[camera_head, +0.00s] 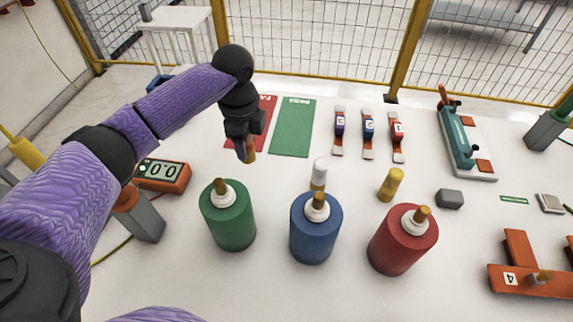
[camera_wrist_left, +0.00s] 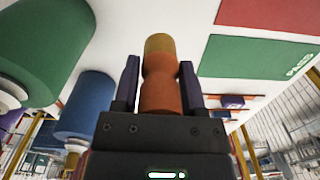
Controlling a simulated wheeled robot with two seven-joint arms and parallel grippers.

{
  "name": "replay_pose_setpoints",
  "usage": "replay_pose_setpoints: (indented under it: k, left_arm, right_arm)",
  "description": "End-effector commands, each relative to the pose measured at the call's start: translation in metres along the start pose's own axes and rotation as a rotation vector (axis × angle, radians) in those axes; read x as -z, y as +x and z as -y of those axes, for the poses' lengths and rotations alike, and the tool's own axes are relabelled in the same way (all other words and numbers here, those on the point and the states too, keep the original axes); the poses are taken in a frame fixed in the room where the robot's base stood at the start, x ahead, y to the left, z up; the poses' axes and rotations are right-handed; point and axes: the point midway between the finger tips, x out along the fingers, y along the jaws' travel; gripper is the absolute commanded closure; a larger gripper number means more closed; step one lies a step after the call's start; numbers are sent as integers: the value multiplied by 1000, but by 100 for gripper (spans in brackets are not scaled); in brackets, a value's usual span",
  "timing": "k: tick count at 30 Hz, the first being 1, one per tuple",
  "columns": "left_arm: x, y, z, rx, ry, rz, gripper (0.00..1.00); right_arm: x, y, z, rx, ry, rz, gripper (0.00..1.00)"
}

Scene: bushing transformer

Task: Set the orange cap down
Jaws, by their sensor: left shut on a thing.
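My left gripper (camera_head: 246,153) is shut on the orange cap (camera_head: 250,155), with its fingers pointing down by the near edge of the red mat (camera_head: 262,118). In the left wrist view the cap (camera_wrist_left: 160,80) stands between the two purple fingers (camera_wrist_left: 160,85). It is a narrow-waisted orange piece with a yellowish end. I cannot tell whether its lower end touches the white table (camera_head: 285,275). My right gripper is not in view.
Green (camera_head: 228,220), blue (camera_head: 315,235) and red (camera_head: 402,240) cylinders with brass-topped white necks stand in front. A white-topped piece (camera_head: 319,172) and a golden cylinder (camera_head: 391,184) stand behind them. A green mat (camera_head: 291,128) lies right of the red mat. An orange display box (camera_head: 163,177) is left.

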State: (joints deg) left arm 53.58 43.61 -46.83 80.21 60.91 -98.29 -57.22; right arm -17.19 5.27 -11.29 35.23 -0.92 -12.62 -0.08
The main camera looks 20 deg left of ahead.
Motion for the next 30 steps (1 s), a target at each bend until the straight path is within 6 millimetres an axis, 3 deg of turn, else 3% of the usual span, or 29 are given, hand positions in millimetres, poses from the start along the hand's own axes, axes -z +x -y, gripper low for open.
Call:
replay_pose_setpoints:
  k: [9,21,22,26,30]
  left_arm:
    - [0,68,0,-2,0,0,100]
    - [0,74,0,1,0,0,100]
    - [0,74,0,1,0,0,40]
    - [0,74,0,1,0,0,13]
    - [0,73,0,1,0,0,12]
  right_arm:
    - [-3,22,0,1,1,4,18]
    - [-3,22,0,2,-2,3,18]
    - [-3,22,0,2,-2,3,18]
    - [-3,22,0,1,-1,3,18]
    - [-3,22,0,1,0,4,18]
